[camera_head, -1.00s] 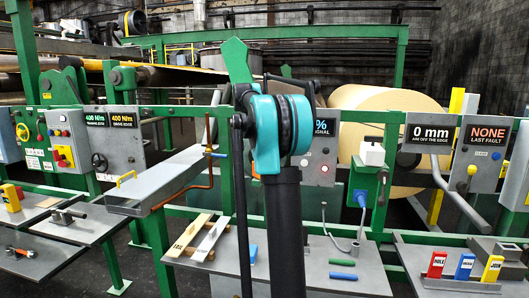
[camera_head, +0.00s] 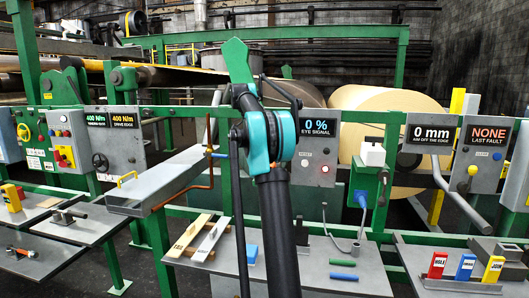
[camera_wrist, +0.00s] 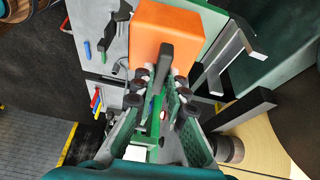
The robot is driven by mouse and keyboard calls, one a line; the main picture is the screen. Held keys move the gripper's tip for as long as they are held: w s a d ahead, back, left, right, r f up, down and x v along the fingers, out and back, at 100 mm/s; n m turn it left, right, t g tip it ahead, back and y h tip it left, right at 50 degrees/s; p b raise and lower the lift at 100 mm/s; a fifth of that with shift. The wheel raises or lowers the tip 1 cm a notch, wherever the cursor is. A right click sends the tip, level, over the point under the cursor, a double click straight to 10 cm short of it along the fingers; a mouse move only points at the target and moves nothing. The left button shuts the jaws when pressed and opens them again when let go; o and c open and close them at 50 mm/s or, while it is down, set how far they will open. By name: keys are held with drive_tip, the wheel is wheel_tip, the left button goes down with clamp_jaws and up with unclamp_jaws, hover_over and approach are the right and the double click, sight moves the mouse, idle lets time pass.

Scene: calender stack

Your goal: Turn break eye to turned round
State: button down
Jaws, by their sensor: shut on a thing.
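An orange box (camera_wrist: 172,32), which looks like the break eye, sits just ahead of my gripper (camera_wrist: 162,84) in the wrist view. A dark bar (camera_wrist: 166,58) sticks out from it towards me, between my fingertips. My gripper is shut on this dark bar of the eye. In the head view my arm hides the eye and the gripper. The eye signal display (camera_head: 315,128) there reads 0 %. Which way the eye faces cannot be told.
A shelf below carries a green rod (camera_head: 343,261), a blue rod (camera_head: 344,277) and a blue block (camera_head: 251,253). A white box on a green bracket (camera_head: 370,183) stands to the right. Pale rolls (camera_head: 400,115) lie behind. Green rails run across.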

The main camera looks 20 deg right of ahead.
drive_tip(key=shift+m, duration=0.4)
drive_tip(key=c, duration=1.5)
unclamp_jaws()
drive_tip(key=shift+c, duration=0.2)
drive_tip(key=v, duration=0.7)
drive_tip(key=shift+r, duration=0.2)
drive_tip(key=shift+w, duration=0.2)
